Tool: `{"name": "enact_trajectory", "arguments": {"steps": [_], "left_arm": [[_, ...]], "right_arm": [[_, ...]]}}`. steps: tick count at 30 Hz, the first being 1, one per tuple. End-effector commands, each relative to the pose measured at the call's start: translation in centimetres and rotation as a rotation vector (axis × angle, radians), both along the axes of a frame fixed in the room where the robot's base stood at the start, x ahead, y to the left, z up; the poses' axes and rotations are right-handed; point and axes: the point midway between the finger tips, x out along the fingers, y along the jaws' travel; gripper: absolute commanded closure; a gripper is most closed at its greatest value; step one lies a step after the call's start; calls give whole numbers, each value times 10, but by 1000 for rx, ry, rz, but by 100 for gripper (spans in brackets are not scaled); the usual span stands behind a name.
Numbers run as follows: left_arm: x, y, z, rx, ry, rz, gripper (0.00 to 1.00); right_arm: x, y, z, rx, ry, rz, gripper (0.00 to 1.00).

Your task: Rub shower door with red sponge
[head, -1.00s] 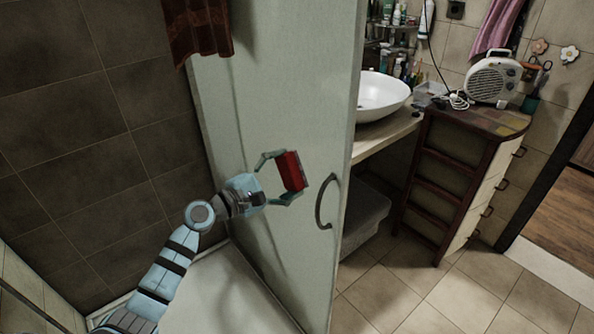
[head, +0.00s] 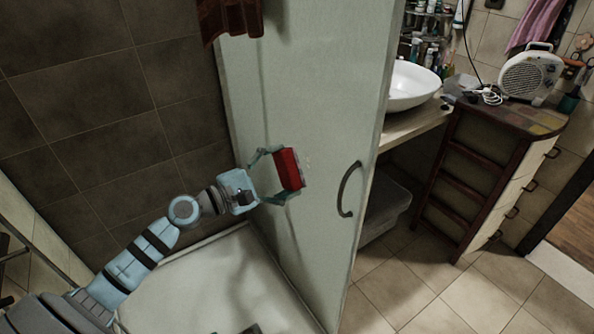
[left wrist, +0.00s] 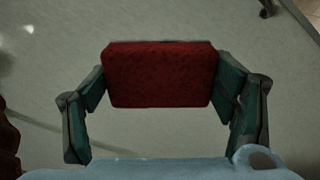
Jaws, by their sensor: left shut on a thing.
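The red sponge (head: 288,168) is held between the fingers of my left gripper (head: 277,175), in front of the pale shower door (head: 315,100). In the left wrist view the sponge (left wrist: 160,74) sits between the two green fingers, with the door surface (left wrist: 190,22) behind it. The sponge is close to the door; I cannot tell whether it touches. The door's curved handle (head: 347,190) is to the right of the sponge. My right gripper is not in view.
A white shower tray (head: 200,285) lies below my left arm. A dark red cloth (head: 230,18) hangs at the top of the door. Right of the door are a white basin (head: 412,85), a wooden cabinet (head: 475,175) and a white heater (head: 530,74). Dark tiles (head: 85,90) line the left wall.

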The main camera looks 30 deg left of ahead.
Motion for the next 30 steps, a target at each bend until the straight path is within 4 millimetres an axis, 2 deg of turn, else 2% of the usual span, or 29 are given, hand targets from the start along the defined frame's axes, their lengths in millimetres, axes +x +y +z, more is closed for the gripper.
{"name": "enact_trajectory", "arguments": {"steps": [15,17,19,21,25,27,30], "left_arm": [[-1,1,0,-1,-4,0,48],[1,1,-3,0,-17,-2,48],[9,6,-11,4,-40,3,48],[21,18,-26,-11,-44,13,48],[39,45,-51,-34,-33,16,48],[44,57,-59,-44,-26,12,48],[45,64,-61,-32,-16,-4,48]], "right_arm": [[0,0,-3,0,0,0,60],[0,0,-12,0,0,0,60],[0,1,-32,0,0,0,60],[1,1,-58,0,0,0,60],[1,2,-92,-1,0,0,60],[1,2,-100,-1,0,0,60],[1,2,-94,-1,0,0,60]]}}
